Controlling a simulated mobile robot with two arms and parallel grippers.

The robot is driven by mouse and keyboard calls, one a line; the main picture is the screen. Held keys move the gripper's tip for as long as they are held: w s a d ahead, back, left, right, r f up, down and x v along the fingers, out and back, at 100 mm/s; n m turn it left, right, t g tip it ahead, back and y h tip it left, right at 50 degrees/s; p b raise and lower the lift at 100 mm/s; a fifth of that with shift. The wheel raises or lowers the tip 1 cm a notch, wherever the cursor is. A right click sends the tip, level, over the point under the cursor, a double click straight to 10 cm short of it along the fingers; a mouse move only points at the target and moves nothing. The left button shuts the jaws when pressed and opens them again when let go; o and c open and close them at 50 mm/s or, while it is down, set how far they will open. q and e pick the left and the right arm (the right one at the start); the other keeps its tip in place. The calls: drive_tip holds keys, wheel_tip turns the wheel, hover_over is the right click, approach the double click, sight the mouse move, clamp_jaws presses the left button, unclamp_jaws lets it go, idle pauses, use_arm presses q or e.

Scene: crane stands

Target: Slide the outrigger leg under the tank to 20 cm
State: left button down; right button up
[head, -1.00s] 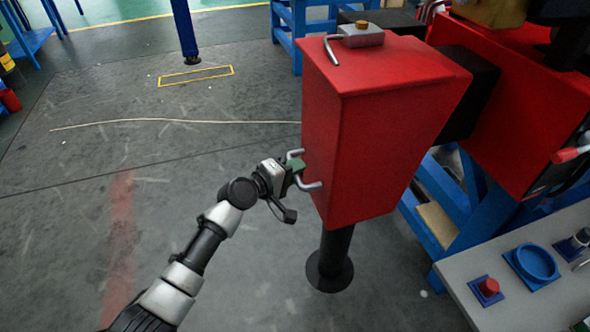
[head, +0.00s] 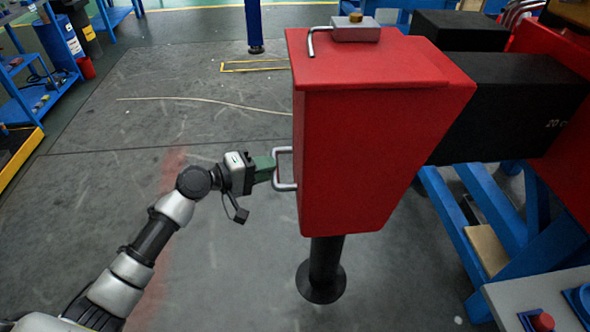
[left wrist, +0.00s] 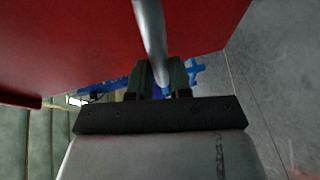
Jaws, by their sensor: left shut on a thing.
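The outrigger leg has a red box-shaped head (head: 370,150) on a black post with a round foot (head: 322,283). A thick black beam (head: 500,100) runs from the box to the right into a red body (head: 565,175). A grey metal handle (head: 284,184) sticks out of the box's left face. My left gripper (head: 272,167) is shut on this handle, also seen in the left wrist view (left wrist: 150,40). My right gripper is out of view.
A blue frame (head: 480,215) stands under the beam. A grey panel with a red button (head: 541,321) is at the lower right. A blue shelf (head: 40,95) stands at far left.

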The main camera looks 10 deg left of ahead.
use_arm(q)
drive_tip(key=shift+s+a+f, duration=0.25)
drive_tip(key=shift+a+f, duration=0.1)
drive_tip(key=shift+a, duration=0.25)
drive_tip(key=shift+d, duration=0.1)
drive_tip(key=c, duration=1.4)
unclamp_jaws()
drive_tip(key=shift+w+d, duration=0.1)
drive_tip(key=o, duration=0.3)
drive_tip(key=shift+w+d+f, duration=0.1)
drive_tip(key=shift+w, duration=0.25)
drive_tip(key=shift+o, duration=0.2)
drive_tip(key=b+v, duration=0.1)
drive_tip(key=v, duration=1)
